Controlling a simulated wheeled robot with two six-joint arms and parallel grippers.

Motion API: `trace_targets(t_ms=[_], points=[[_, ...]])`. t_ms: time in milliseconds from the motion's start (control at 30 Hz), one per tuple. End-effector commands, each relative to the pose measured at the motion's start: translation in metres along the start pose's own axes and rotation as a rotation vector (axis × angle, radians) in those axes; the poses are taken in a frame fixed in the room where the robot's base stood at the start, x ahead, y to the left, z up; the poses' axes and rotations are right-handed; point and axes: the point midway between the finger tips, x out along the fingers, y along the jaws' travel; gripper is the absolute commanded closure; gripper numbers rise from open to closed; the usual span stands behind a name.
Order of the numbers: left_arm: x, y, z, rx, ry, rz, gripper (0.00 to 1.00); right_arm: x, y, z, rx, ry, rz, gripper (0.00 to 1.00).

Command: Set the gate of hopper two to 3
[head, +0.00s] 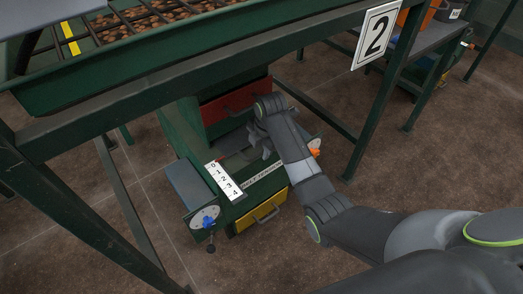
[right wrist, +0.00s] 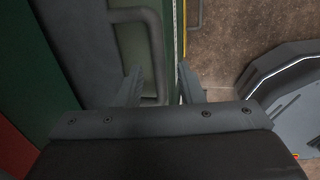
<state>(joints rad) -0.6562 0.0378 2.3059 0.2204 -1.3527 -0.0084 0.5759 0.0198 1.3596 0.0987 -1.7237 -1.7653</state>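My left gripper is not in view.
A yellow panel (head: 258,215) with a handle is in front, a red panel (head: 232,102) behind.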

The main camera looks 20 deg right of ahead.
Motion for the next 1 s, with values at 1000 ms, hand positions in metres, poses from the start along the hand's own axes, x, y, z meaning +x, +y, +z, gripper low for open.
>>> trace_targets(t_ms=[1000], points=[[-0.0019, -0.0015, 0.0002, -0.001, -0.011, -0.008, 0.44, 0.0, -0.0044, 0.0002, 0.001, 0.001, -0.002, 1.0]])
